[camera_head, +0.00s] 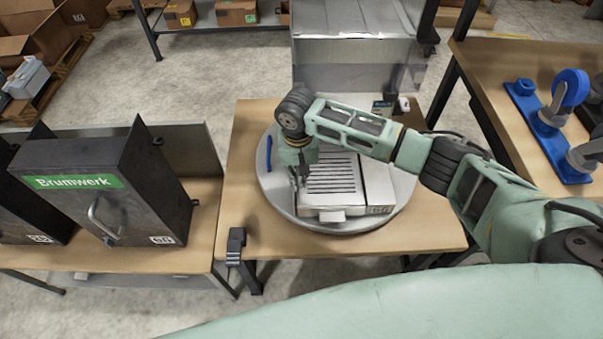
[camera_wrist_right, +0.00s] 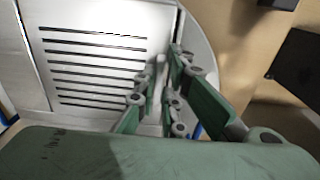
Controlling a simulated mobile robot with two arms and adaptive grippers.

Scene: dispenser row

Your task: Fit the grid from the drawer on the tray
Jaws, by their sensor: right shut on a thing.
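The grid (camera_head: 331,174) is a pale metal plate with several parallel dark slots. It lies flat, or nearly so, over the low pale tray-like unit (camera_head: 378,186) on the round grey plate (camera_head: 280,206). I cannot tell whether it is fully seated. My right gripper (camera_head: 303,178) reaches down at the grid's left edge in the head view. In the right wrist view the slotted grid (camera_wrist_right: 95,68) fills the left part, and the right gripper (camera_wrist_right: 164,75) is closed on a thin pale piece at its edge. My left gripper is not in view.
A dark cabinet (camera_head: 110,195) with a green Brumwerk label and handle stands on the left bench. A grey metal housing (camera_head: 355,55) stands behind the table. A small dark block (camera_head: 236,244) sits at the table's front left corner. Blue fixtures (camera_head: 550,125) stand on the right bench.

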